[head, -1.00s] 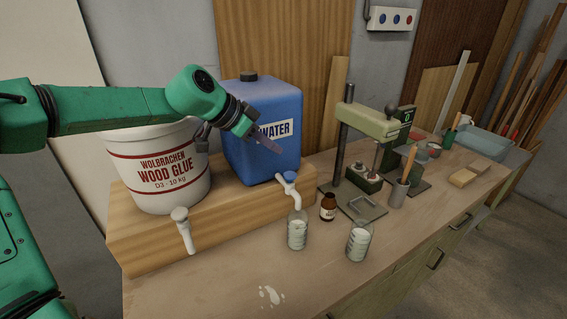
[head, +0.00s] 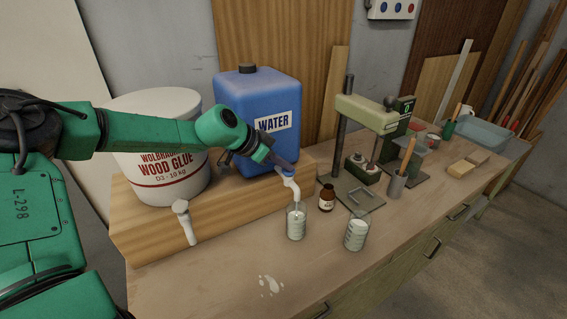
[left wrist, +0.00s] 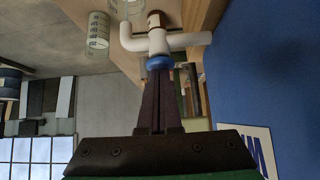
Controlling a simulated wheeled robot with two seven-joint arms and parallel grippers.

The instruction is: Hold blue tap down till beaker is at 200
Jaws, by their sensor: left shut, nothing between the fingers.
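The blue water container (head: 262,95) stands on the wooden riser. Its white tap (head: 291,186) has a blue top, and this blue top (left wrist: 158,62) shows clearly in the left wrist view. My left gripper (head: 287,166) is shut and empty, with its fingertips at the blue top; they look in contact or very nearly so. A glass beaker (head: 297,224) with graduation marks stands under the spout and also shows in the left wrist view (left wrist: 98,35). Its level against the marks is too small to read. My right gripper is out of view.
A second beaker (head: 356,232) and a brown bottle (head: 327,198) stand close by on the bench. The wood glue bucket (head: 165,174) and its white tap (head: 184,222) are at left. A press (head: 368,112) stands behind. A white spill (head: 270,286) marks the front bench.

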